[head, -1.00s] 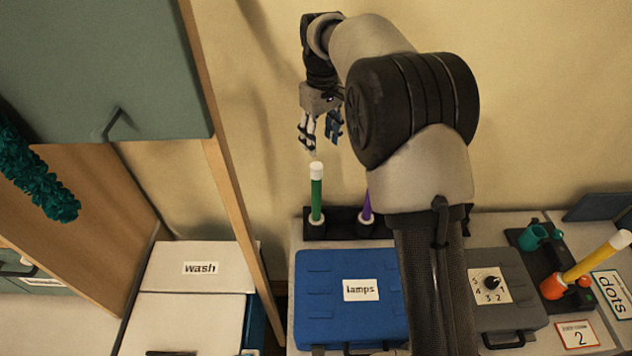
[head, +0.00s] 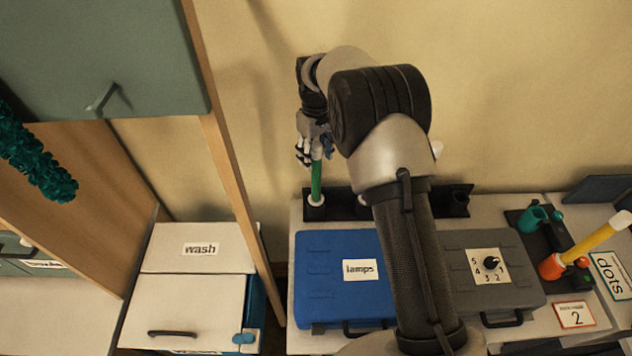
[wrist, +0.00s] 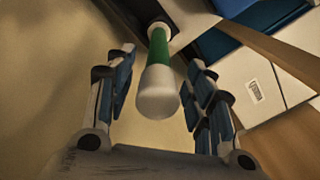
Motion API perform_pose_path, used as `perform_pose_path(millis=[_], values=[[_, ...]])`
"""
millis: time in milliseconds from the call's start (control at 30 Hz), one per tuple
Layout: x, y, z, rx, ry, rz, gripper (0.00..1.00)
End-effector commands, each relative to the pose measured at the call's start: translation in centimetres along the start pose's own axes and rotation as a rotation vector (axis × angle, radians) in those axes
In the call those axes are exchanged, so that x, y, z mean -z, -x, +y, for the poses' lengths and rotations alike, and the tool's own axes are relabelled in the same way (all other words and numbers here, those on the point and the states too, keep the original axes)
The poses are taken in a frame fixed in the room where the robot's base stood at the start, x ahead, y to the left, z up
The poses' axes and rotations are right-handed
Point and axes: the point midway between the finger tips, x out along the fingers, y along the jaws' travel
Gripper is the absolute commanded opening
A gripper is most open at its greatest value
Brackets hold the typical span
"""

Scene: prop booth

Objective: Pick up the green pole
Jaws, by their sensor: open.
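The green pole (head: 316,178) stands upright in the left socket of a black rack (head: 342,205) by the wall. Its white top end is partly hidden by my gripper in the head view. My gripper (head: 312,158) is at the pole's top. In the wrist view the pole (wrist: 159,52) runs between the two open fingers of my gripper (wrist: 160,95), with its white cap (wrist: 158,95) toward the camera. Gaps show on both sides of the cap, so the fingers do not appear to grip it.
A blue case labelled lamps (head: 330,305) and a grey case with a dial (head: 500,290) lie before the rack. A wooden post (head: 235,180) stands to the left. A yellow pole (head: 592,240) leans at the right. My arm hides part of the rack.

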Motion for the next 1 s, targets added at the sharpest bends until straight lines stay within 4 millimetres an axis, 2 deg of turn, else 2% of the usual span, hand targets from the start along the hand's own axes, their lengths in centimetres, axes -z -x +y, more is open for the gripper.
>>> perform_pose_path(millis=[167,400,633,1000], values=[[0.0,-1.5,0.1,0.001,0.0,-0.001,0.49],[0.0,-4.9,0.2,0.001,0.0,-0.002,0.49],[0.0,-5.1,0.2,-0.001,0.0,0.001,0.49],[0.0,-5.1,0.2,0.0,0.0,0.001,0.25]])
